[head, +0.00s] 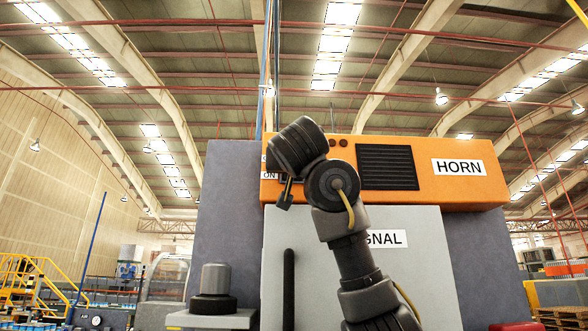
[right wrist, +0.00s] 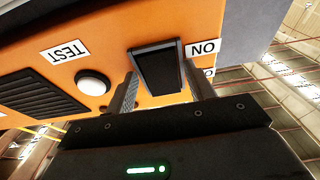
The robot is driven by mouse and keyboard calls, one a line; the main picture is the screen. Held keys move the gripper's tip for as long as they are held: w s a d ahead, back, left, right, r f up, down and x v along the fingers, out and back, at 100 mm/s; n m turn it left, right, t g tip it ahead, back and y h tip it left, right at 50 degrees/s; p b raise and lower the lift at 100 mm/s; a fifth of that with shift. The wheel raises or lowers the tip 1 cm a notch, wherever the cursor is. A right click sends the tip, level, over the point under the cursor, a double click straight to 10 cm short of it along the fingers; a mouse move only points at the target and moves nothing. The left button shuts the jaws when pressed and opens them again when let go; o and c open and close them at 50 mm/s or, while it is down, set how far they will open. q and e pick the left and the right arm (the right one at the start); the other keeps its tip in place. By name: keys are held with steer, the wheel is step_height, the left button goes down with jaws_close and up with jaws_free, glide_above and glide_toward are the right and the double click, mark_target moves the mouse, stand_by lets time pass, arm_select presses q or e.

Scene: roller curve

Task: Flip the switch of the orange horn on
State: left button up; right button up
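The orange horn (head: 450,195) is a wide box with a HORN label and a black grille, on top of a grey cabinet. My right arm covers its left end, and my right gripper (head: 285,194) is mostly hidden behind the wrist there. In the right wrist view, upside down, a black rocker switch (right wrist: 158,70) sits in the orange face (right wrist: 110,55). My right gripper (right wrist: 160,92) is open, one finger on each side of the switch's near end; contact cannot be told. An ON label (right wrist: 203,47) lies beside the switch. My left gripper is not in view.
A white round button (right wrist: 94,85) and a TEST label (right wrist: 64,51) are beside the switch. The grey cabinet front (head: 425,265) has a partly covered label and a black vertical handle (head: 288,290). A grey knob (head: 214,280) stands at the lower left.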

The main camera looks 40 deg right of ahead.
steer(key=shift+o, duration=0.5)
steer(key=shift+s, duration=0.15)
steer(key=shift+s+a+f+b, duration=0.1)
steer(key=shift+a+f+b, duration=0.1)
steer(key=shift+b, duration=0.15)
steer(key=b+v, duration=0.6)
steer(key=v, duration=0.4)
steer(key=shift+s, duration=0.2)
steer(key=shift+a+r, duration=0.1)
steer(key=shift+r, duration=0.05)
